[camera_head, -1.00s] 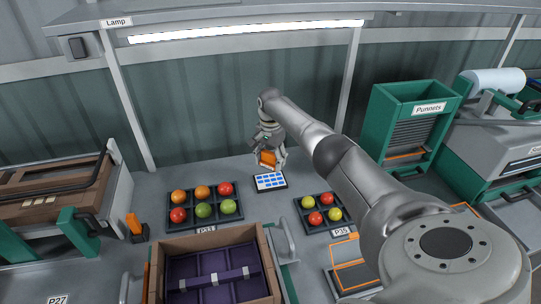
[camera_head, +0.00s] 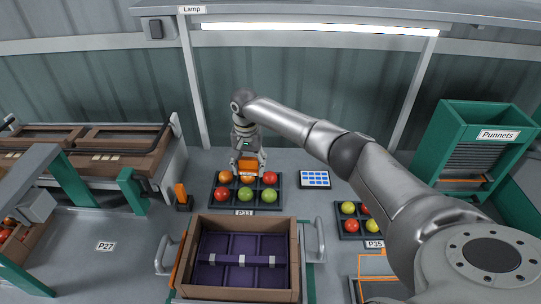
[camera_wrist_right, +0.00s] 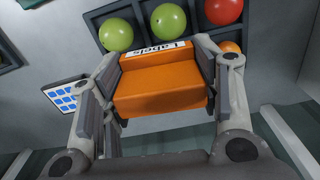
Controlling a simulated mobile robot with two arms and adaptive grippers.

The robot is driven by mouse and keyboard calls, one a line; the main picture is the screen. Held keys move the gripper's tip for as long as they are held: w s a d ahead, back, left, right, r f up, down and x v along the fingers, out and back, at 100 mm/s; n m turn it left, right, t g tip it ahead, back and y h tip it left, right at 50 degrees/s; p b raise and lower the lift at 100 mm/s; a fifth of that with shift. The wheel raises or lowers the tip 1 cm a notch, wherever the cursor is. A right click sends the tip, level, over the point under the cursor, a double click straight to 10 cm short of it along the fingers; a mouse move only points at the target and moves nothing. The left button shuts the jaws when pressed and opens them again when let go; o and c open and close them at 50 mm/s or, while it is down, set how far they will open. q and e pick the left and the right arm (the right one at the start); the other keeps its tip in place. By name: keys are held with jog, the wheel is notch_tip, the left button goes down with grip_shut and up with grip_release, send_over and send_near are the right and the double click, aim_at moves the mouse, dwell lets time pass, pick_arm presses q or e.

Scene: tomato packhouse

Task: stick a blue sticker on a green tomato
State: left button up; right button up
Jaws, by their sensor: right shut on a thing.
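My right gripper (camera_head: 248,168) is shut on an orange block-shaped tool marked "Labels" (camera_wrist_right: 160,85), held above the back of the P33 tray (camera_head: 213,204). Two green tomatoes (camera_head: 245,194) (camera_head: 268,196) lie in the tray's front row, middle and right. They also show in the right wrist view (camera_wrist_right: 116,33) (camera_wrist_right: 168,22), beyond the tool and apart from it. I see no sticker on them. A white sheet with blue stickers (camera_head: 315,180) lies right of the tray; it also shows in the right wrist view (camera_wrist_right: 62,97). The tool's underside is hidden. My left gripper is not in view.
The P33 tray also holds red (camera_head: 270,178) and orange tomatoes (camera_head: 225,177). A brown crate with purple dividers (camera_head: 294,238) stands in front. The P35 tray (camera_head: 350,236), partly behind my right arm, is at right. An orange-topped device (camera_head: 181,194) stands left of P33.

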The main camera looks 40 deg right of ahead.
aim_at(245, 191)
jog(key=shift+s+a+n, duration=0.15)
jog(key=shift+a+n, duration=0.25)
jog(key=shift+a, duration=0.65)
jog(key=shift+a+f, duration=0.1)
jog(key=shift+f, duration=0.05)
jog(key=shift+f+b, duration=0.55)
jog(key=shift+b, duration=0.2)
notch_tip(245, 191, down, 5)
jog(key=b, duration=0.5)
jog(key=shift+r, duration=0.2)
jog(key=shift+f, duration=0.5)
jog(key=shift+s+f+p, duration=0.1)
jog(key=shift+f+p, duration=0.1)
jog(key=shift+p, duration=0.2)
dwell(1.4)
